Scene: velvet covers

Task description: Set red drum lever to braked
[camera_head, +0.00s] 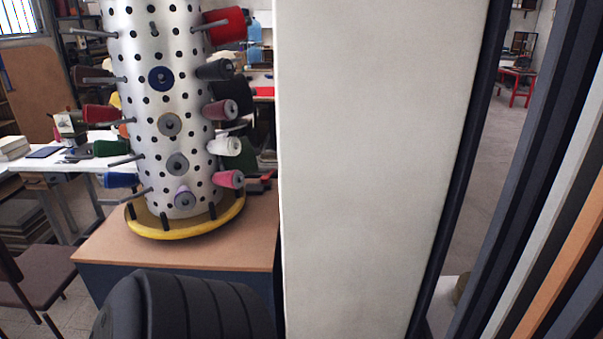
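A perforated silver drum (165,60) stands upright at the left of the head view, on a round yellow base (172,231). Spools of several colours sit on pegs around it, among them a red one (227,25) at the upper right. A small dark and reddish bar (262,183) shows beside the drum's lower right. I cannot tell whether it is the red drum's lever, or which position it is in. No clearly red drum shows. Neither gripper is in view.
The drum stands on a brown-topped bench (215,259). A tall pale panel (370,160) fills the middle and hides what is behind it. Dark and coloured upright strips (548,180) line the right edge. A brown chair (45,268) stands at the left.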

